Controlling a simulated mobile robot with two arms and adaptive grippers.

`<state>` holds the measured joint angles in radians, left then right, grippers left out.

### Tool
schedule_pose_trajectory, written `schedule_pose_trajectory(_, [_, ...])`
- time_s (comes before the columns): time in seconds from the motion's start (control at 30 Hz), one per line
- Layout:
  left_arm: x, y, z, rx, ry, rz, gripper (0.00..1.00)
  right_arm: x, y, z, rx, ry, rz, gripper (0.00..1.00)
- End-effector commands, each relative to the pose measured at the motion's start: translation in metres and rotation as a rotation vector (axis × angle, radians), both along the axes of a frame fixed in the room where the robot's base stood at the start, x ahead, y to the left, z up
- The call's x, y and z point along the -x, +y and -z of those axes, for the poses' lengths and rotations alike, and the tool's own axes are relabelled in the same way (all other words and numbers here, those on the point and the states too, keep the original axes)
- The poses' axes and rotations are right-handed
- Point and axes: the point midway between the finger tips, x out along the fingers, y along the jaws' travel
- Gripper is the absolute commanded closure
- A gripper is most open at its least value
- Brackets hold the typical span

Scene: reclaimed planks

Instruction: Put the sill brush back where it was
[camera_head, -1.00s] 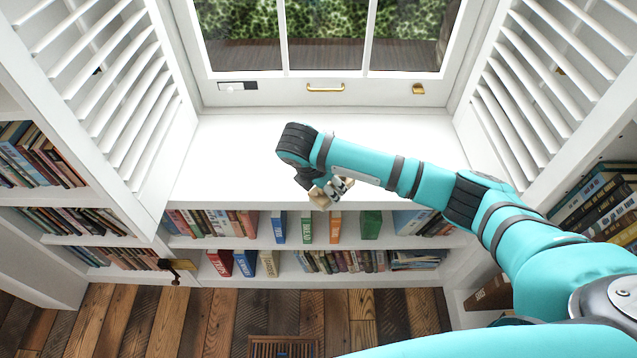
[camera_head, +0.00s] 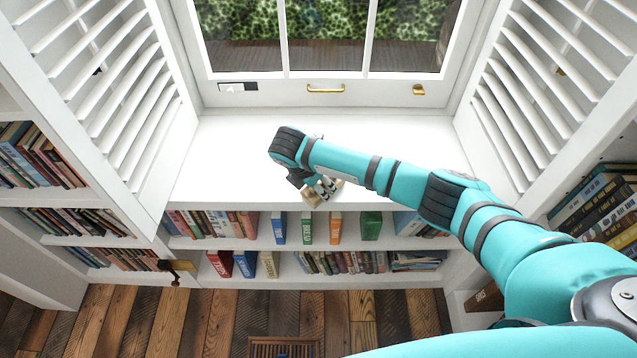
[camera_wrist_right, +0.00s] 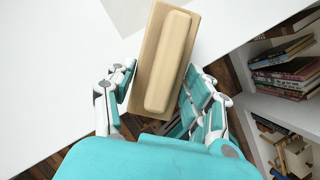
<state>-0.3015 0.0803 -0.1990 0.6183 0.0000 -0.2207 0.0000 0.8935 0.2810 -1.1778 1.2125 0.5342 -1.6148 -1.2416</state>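The sill brush is a pale wooden block with a raised, rounded grip bar, seen large in the right wrist view (camera_wrist_right: 168,58). My right gripper (camera_head: 325,188) has its fingers on both long sides of it and is shut on it. In the head view only small tan bits of the brush show around the fingers. The gripper is over the front edge of the white window sill (camera_head: 225,150). Any bristles are hidden. My left gripper is not in view.
The window (camera_head: 325,91) with its brass handle is behind the sill. Louvred shutters (camera_head: 125,95) flank it left and right. Shelves of books (camera_head: 220,222) lie below the sill's front edge. The sill's left part is bare.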

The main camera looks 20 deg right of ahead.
Motion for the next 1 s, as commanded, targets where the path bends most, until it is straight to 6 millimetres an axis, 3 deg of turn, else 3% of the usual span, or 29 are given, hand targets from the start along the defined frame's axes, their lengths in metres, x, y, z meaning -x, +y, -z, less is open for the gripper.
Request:
schedule_pose_trajectory(0.03, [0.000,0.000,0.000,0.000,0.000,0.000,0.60,0.000,0.000,0.000,0.000,0.000,0.000,0.39])
schedule_pose_trajectory(0.13, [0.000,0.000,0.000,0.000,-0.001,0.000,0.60,0.000,0.000,0.000,0.000,0.000,0.000,0.26])
schedule_pose_trajectory(0.47, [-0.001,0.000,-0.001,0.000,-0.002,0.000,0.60,0.000,0.001,-0.004,-0.002,-0.001,-0.001,0.26])
schedule_pose_trajectory(0.57, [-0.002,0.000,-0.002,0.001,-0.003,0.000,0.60,0.002,0.005,-0.015,-0.002,-0.002,-0.001,0.26])
schedule_pose_trajectory(1.0, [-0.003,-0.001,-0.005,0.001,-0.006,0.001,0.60,0.018,0.035,-0.095,-0.003,-0.001,-0.001,0.26])
